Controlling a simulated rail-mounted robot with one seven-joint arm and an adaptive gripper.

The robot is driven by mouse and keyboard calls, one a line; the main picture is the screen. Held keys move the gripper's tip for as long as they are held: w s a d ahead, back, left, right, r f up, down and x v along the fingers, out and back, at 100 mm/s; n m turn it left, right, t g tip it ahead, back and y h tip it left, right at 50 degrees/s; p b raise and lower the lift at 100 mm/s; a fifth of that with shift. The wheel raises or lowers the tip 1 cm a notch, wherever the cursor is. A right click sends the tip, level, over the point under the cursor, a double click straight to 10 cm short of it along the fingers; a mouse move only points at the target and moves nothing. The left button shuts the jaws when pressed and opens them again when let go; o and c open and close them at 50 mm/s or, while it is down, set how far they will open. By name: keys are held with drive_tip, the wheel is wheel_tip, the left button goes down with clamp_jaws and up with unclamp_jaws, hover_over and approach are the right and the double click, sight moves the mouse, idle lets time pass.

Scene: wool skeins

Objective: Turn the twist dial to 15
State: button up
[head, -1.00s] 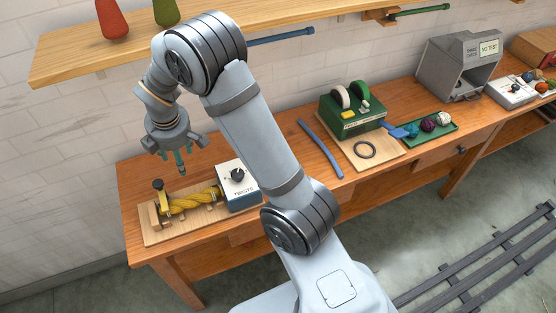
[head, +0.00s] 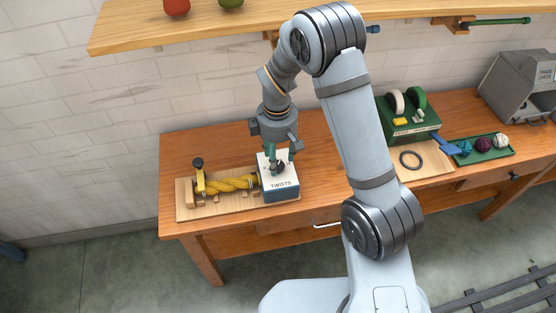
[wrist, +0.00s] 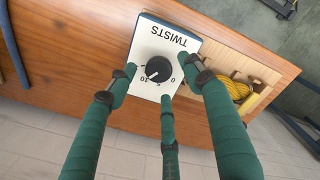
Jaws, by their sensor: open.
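The twist dial (head: 277,168) is a black round knob on the white top of a blue-sided box (head: 283,191) marked TWISTS. In the wrist view the dial (wrist: 158,69) sits in the middle of the box's white face (wrist: 178,52), with a 0 and a 10 readable around it. I cannot tell the pointer's exact reading. My gripper (head: 281,156) hangs over the box, pointing down. In the wrist view its green fingers (wrist: 163,80) are open, spread around the dial with nothing held. I cannot tell whether they touch it.
A wooden stand with a yellow twisted skein (head: 232,184) lies just left of the box. A green machine (head: 412,122), a dark ring (head: 410,160) and a green tray of yarn balls (head: 484,151) stand to the right. A shelf (head: 125,30) runs above the table.

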sight(278, 168)
drive_tip(key=shift+f, duration=1.3)
drive_tip(key=shift+c, duration=0.9)
drive_tip(key=c, duration=1)
drive_tip(key=shift+o, duration=0.2)
drive_tip(key=shift+w+f+m+b, duration=0.15)
drive_tip(key=shift+f+m+b, duration=0.1)
drive_tip(key=shift+m+b, duration=0.45)
drive_tip(key=shift+f+m+b, duration=0.1)
drive_tip(key=shift+m+b, duration=0.4)
drive_tip(key=shift+b, duration=0.2)
drive_tip(key=m, duration=0.1)
drive_tip(key=m+b, duration=0.1)
drive_tip(key=shift+r+m+b, duration=0.3)
drive_tip(key=shift+m, duration=0.1)
drive_tip(key=shift+r, duration=0.1)
drive_tip(key=o, duration=1.1)
